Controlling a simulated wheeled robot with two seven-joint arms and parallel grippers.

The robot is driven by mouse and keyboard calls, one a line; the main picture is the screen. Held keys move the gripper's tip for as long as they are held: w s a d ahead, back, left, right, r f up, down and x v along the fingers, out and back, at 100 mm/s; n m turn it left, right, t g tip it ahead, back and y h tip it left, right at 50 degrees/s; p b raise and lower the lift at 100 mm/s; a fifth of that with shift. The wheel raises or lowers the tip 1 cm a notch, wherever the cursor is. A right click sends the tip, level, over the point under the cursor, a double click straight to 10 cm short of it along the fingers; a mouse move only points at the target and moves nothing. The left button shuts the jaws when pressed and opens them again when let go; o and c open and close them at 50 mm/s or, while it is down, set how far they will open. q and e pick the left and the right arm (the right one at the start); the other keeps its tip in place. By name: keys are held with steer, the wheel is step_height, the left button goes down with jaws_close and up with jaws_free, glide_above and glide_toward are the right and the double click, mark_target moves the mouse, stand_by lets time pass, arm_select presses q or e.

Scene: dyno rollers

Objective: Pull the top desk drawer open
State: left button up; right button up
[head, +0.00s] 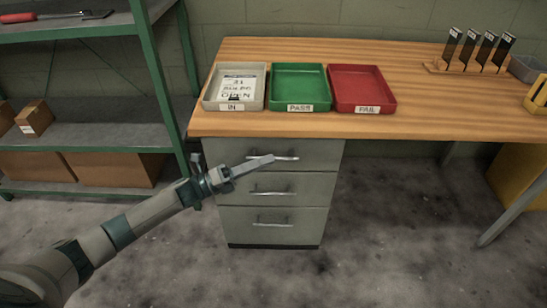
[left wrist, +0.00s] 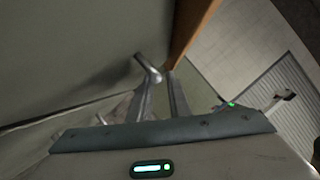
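The grey desk pedestal has three drawers; the top drawer (head: 320,155) looks flush with the ones below. Its metal bar handle (head: 290,156) is partly covered by my left gripper (head: 268,159), which reaches in from the left. In the left wrist view the two fingers of my left gripper (left wrist: 161,82) stand apart with a gap between them. The handle (left wrist: 147,68) shows right at their tips, close to the left finger. I cannot tell whether the fingers touch it. My right gripper is in neither view.
The wooden desktop (head: 420,125) overhangs the drawers. It holds a grey IN tray (head: 207,100), a green PASS tray (head: 300,90) and a red FAIL tray (head: 362,88). A green-framed shelf (head: 160,85) stands close on the left. The floor (head: 400,250) in front is clear.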

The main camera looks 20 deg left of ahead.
arm_select(q)
steer(key=shift+x, duration=1.6)
steer(key=shift+c, duration=0.3)
jaws_close()
steer(key=shift+s, duration=0.15)
